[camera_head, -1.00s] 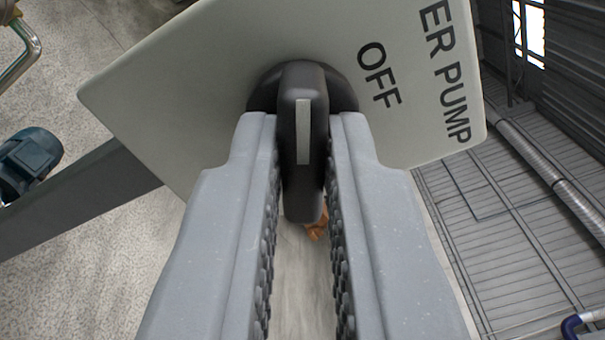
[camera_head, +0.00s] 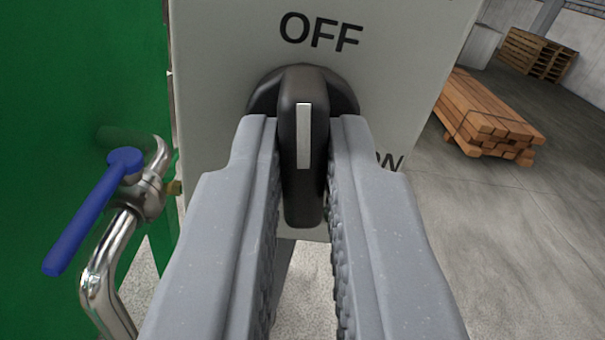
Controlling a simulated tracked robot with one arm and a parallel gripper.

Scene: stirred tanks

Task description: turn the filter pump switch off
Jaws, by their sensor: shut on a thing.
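The filter pump switch (camera_head: 303,190) is a black rotary knob with a white pointer line, on a pale grey plate (camera_head: 215,150). It stands in the middle of the view. "OFF" is printed just above it, and the end of "ON" shows at its right, partly hidden by a finger. The pointer line is upright in the picture and lines up roughly with OFF. The plate's lettering is slightly tilted. My gripper (camera_head: 303,150) is shut on the knob, one grey ridged finger on each side.
A green panel (camera_head: 80,60) stands close at left, with a steel pipe (camera_head: 100,280) and a blue-handled valve (camera_head: 95,210) near my left finger. Stacked timber (camera_head: 485,115) and pallets (camera_head: 538,55) lie farther off at right.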

